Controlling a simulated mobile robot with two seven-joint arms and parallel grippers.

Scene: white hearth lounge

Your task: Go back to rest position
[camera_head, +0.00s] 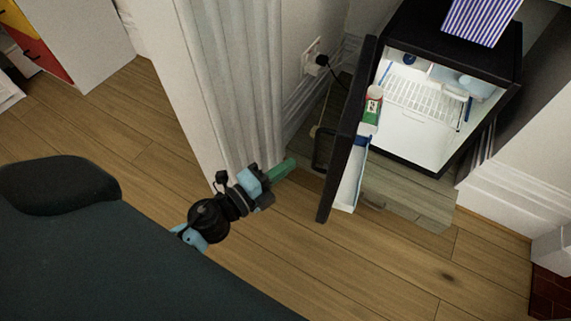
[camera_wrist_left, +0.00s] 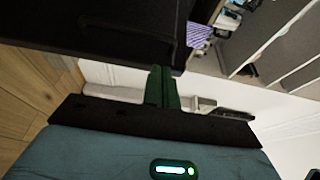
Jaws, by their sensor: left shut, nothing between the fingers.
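My left gripper (camera_head: 285,168) has green fingers and is shut with nothing between them. It is in front of the white fluted pillar, to the left of the open fridge door (camera_head: 348,135) and apart from its handle. In the left wrist view its shut fingers (camera_wrist_left: 163,88) point toward a large dark panel (camera_wrist_left: 100,30). My right gripper is in neither view.
The small black fridge (camera_head: 455,45) stands open, its door swung out toward me. A bottle (camera_head: 372,108) stands in the door shelf. A striped box (camera_head: 482,18) sits on top. A fluted white pillar (camera_head: 235,90) is close to my left arm. Wooden floor (camera_head: 400,255) is clear at the front.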

